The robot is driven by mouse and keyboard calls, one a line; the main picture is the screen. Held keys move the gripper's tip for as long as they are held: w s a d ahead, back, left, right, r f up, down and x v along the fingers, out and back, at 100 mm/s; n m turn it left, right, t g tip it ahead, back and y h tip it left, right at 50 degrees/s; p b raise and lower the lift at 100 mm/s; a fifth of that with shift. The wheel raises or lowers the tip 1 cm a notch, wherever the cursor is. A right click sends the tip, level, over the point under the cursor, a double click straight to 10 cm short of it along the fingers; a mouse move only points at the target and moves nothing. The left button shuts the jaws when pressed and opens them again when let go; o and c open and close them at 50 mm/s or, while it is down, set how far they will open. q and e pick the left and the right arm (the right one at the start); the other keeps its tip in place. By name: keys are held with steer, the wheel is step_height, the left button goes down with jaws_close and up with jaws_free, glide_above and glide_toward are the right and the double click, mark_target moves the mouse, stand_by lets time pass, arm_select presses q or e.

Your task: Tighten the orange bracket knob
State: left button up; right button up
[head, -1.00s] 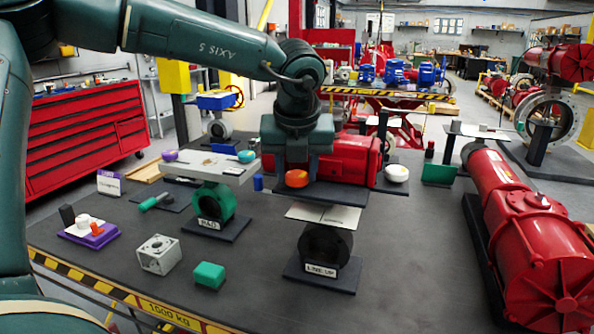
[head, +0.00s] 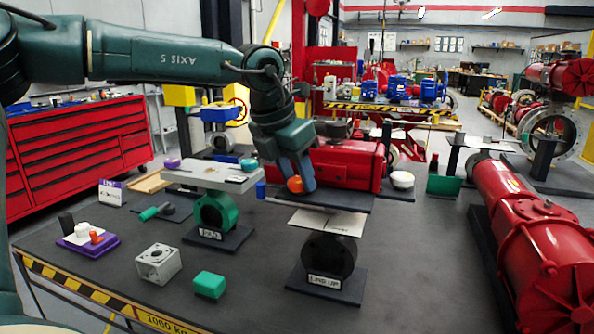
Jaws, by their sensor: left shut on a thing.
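The orange bracket knob (head: 295,184) is at the middle of the table, in front of the red actuator body (head: 338,164). My left gripper (head: 298,183) reaches down from the upper left and is shut on the knob. The hand is tilted, and a blue-grey finger shows beside the knob's right side. The fingers hide part of the knob, and its mounting is not clear to see. My right gripper is not in view.
A plate on a dark stand (head: 330,250) is just in front. Left of it are a green ring stand (head: 215,212), a grey metal block (head: 158,263) and a green block (head: 209,285). A large red actuator (head: 535,245) fills the right side.

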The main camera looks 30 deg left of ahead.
arm_select(q)
steer(key=shift+r+m+h, duration=0.1)
steer(key=shift+m+h, duration=0.2)
steer(key=shift+m, duration=0.4)
steer(key=shift+p, duration=0.3)
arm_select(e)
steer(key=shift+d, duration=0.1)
arm_select(q)
steer(key=shift+a+m, duration=0.1)
steer(key=shift+m, duration=0.2)
steer(key=o, duration=1)
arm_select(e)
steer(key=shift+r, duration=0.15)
